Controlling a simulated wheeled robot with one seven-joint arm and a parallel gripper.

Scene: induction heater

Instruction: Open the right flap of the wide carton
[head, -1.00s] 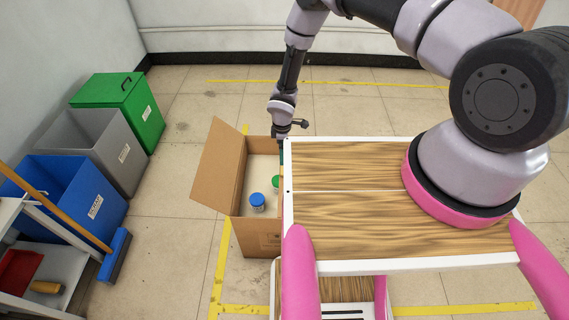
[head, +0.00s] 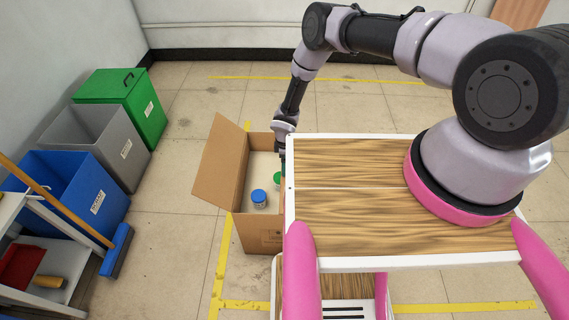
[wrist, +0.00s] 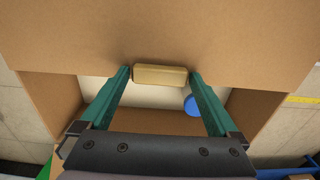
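The wide carton (head: 264,237) stands on the floor left of my wooden top. Its left flap (head: 219,163) is folded outward; its right side is hidden in the head view. In the wrist view a broad brown panel (wrist: 160,35), apparently the right flap, fills the top and covers part of the opening. My gripper (wrist: 161,73) is open, with its two green fingertips at that panel's lower edge. A tan block (wrist: 160,75) shows between the fingertips; I cannot tell whether it is touched. In the head view the fingers are mostly hidden.
Blue (head: 75,190), grey (head: 97,147) and green (head: 121,106) bins stand at the left, with a broom (head: 117,251). The floor between bins and carton is clear.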

